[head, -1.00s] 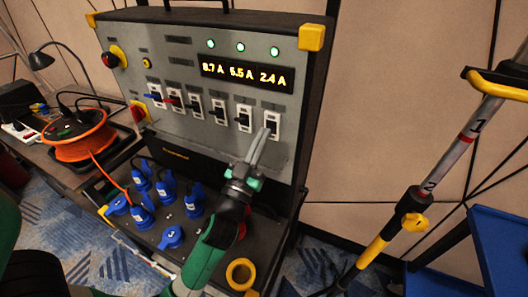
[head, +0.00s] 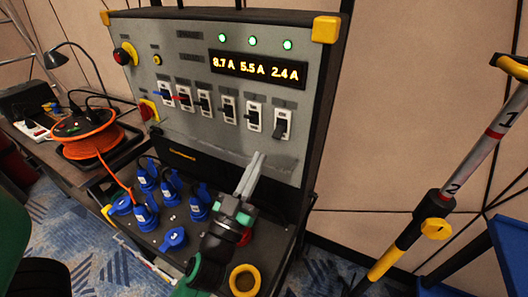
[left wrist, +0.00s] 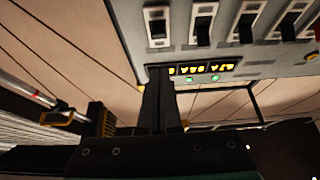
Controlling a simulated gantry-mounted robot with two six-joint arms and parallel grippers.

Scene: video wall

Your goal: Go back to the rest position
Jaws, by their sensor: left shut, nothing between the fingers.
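My left gripper (head: 253,178) is shut and empty. It stands in front of the lower right part of the grey control panel (head: 190,128), below the rightmost breaker switch (head: 281,124), and looks clear of the switches. In the left wrist view its closed fingers (left wrist: 158,105) point up at the panel, which appears upside down there. My right gripper is not in view.
Several blue plugs (head: 147,215) sit in the power box's lower deck, with a yellow ring (head: 243,280) at its front right. An orange cable reel (head: 88,140) stands on the left table. A pole with a yellow clamp (head: 436,228) stands at the right.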

